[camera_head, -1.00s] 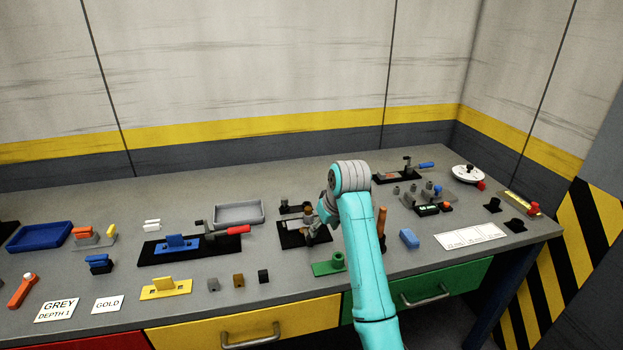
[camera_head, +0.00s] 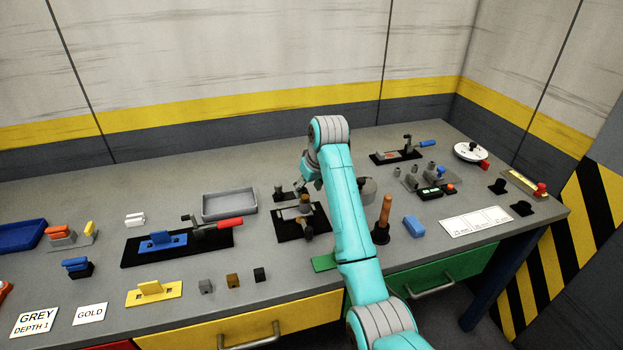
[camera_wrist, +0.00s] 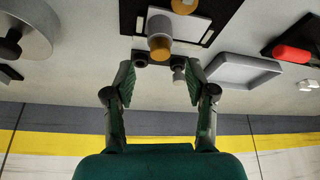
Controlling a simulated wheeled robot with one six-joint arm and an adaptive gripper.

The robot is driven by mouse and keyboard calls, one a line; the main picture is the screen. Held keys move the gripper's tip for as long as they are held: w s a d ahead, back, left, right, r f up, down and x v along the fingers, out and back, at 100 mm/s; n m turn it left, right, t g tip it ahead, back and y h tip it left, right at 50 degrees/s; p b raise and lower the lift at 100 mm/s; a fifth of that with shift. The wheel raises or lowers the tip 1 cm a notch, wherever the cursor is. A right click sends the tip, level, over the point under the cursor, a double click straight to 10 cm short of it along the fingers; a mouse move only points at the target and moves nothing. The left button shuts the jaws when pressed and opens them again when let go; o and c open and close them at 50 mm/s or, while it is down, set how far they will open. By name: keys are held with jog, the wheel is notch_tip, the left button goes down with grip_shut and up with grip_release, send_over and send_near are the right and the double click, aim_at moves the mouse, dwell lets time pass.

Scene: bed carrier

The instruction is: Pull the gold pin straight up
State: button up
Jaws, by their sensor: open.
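The black-based fixture (camera_head: 287,232) stands mid-bench in the head view, with small upright parts on it. In the wrist view, a short cylinder with a gold end (camera_wrist: 160,48) rises in front of a pale plate. A second gold-coloured round part (camera_wrist: 184,6) is cut by the top edge. I cannot tell for certain which is the gold pin. My gripper (camera_wrist: 160,82) is open and empty, its two fingers spread to either side below the gold-ended cylinder in the picture, apart from it. In the head view my gripper (camera_head: 308,178) is small and partly hidden, over the back of the fixture.
A grey tray (camera_head: 229,215) lies left of the fixture, with a red-handled clamp (camera_head: 215,226) in front of it. An orange handle (camera_head: 384,212) stands upright to the right of my arm. A green block (camera_head: 323,263) is partly behind my arm.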

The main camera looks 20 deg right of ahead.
aim_at(305, 197)
jog(key=shift+x, duration=2.2)
grip_shut()
